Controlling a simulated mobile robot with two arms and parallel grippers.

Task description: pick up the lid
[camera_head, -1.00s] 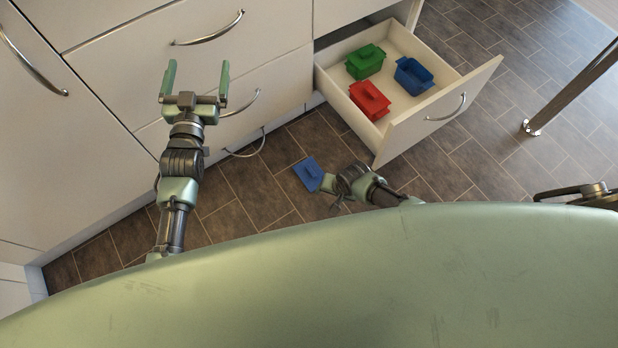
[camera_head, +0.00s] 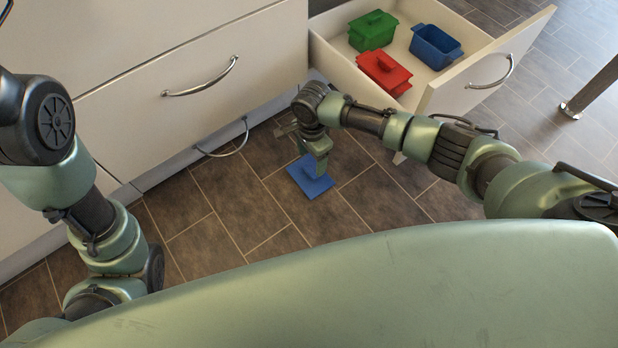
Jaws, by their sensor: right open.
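A flat blue lid (camera_head: 308,184) lies on the dark tiled floor in front of the cabinets. My right gripper (camera_head: 318,168) points down right over the lid, with its fingers partly covering the lid's middle. It is open, and I cannot tell whether the fingers touch the lid. An open blue box (camera_head: 436,47) without a lid stands in the open drawer. My left arm comes in at the left, but its gripper is out of view.
The open white drawer (camera_head: 478,58) also holds a green lidded box (camera_head: 372,31) and a red lidded box (camera_head: 384,73). Its front juts out above my right arm. A metal post (camera_head: 592,90) stands at the right. The floor left of the lid is clear.

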